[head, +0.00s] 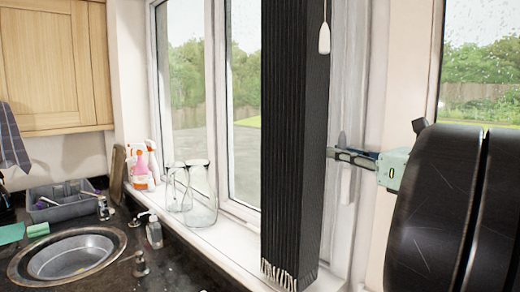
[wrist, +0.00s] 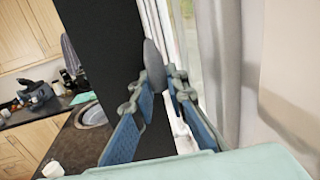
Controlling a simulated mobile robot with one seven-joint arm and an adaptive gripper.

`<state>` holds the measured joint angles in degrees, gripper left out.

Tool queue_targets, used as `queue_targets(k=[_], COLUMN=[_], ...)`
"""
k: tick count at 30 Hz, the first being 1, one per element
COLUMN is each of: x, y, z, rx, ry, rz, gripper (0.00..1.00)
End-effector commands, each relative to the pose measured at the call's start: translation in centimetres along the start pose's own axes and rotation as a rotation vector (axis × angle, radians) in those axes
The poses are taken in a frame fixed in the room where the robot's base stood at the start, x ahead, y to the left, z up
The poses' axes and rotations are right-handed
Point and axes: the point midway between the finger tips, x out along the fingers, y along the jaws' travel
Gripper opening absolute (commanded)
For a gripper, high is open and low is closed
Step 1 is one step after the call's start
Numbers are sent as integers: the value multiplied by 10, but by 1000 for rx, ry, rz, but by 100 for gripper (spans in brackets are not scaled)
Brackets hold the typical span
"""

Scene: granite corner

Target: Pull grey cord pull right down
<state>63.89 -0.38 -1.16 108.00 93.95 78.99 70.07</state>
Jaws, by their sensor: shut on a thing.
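The grey cord pull (head: 342,139) hangs by the window frame, just right of the black blind, in the head view. In the wrist view it is a grey oval (wrist: 153,62) between my fingertips. My gripper (head: 336,153) reaches in from the right and is shut on the pull (wrist: 160,77). The pull's lower part is hidden by the fingers. Its cord cannot be made out.
A black pleated blind (head: 295,140) hangs close left of my gripper. A white cord pull (head: 324,39) hangs higher up in front of it. Glass jars (head: 200,200) and spray bottles (head: 143,165) stand on the sill. A sink (head: 70,258) lies at lower left.

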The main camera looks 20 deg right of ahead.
Motion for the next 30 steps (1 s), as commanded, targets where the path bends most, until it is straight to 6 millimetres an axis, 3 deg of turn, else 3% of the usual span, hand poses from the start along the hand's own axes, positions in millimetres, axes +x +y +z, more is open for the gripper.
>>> queue_targets(k=[3, 4, 8, 20, 30], x=[0, 0, 0, -8, -75], y=[0, 0, 0, 0, 0], z=[-7, -8, -6, -4, -4], rx=[7, 7, 7, 4, 5], ry=[14, 14, 12, 8, 9], rz=[3, 3, 2, 1, -1], gripper=[0, 16, 31, 32, 32])
